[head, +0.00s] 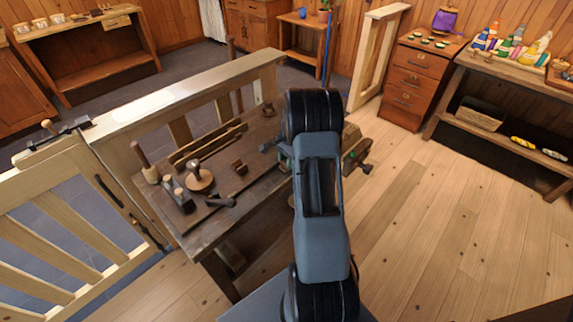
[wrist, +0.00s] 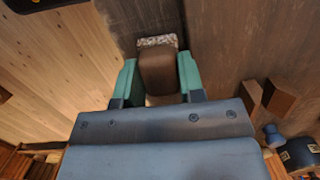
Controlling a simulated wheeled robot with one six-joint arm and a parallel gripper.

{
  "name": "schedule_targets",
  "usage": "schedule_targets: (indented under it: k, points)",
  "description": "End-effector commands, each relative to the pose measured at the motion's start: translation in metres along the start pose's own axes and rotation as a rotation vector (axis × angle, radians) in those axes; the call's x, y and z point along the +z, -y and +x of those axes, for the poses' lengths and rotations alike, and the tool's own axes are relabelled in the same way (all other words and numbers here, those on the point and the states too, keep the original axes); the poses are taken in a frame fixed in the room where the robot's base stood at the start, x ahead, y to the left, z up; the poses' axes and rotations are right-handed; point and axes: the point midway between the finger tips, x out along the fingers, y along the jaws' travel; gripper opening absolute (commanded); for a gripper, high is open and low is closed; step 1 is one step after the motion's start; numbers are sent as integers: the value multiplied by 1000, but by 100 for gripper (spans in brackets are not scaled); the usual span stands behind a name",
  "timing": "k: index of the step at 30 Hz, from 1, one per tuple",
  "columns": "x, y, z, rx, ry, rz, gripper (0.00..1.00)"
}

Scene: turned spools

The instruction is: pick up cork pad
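My gripper (wrist: 158,78) shows in the wrist view as two teal fingers, one on each side of a brown block (wrist: 158,72). A speckled, cork-like pad (wrist: 157,41) shows at the block's far end, with the block covering most of it. The fingers lie close along the block's sides; I cannot tell whether they press on it. In the head view my arm hides the pad and most of my gripper, which is over the right end of the dark workbench (head: 222,222).
On the workbench stand a round wooden knobbed tool (head: 199,181), a small brown block (head: 239,167) and several other tools to the left. A wooden railing (head: 180,95) runs behind the bench. Open plank floor (head: 440,220) lies to the right.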

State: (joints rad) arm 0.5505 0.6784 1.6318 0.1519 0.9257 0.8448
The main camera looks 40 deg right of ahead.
Motion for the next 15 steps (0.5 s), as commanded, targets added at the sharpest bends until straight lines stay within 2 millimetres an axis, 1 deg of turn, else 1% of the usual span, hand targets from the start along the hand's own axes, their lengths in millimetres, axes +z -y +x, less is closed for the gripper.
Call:
schedule_targets:
  k: [1,5,11,15]
  points:
    - [0,0,0,0,0,0,25]
    - [0,0,0,0,0,0,13]
    - [0,0,0,0,0,0,13]
    - [0,0,-5,-2,-1,0,13]
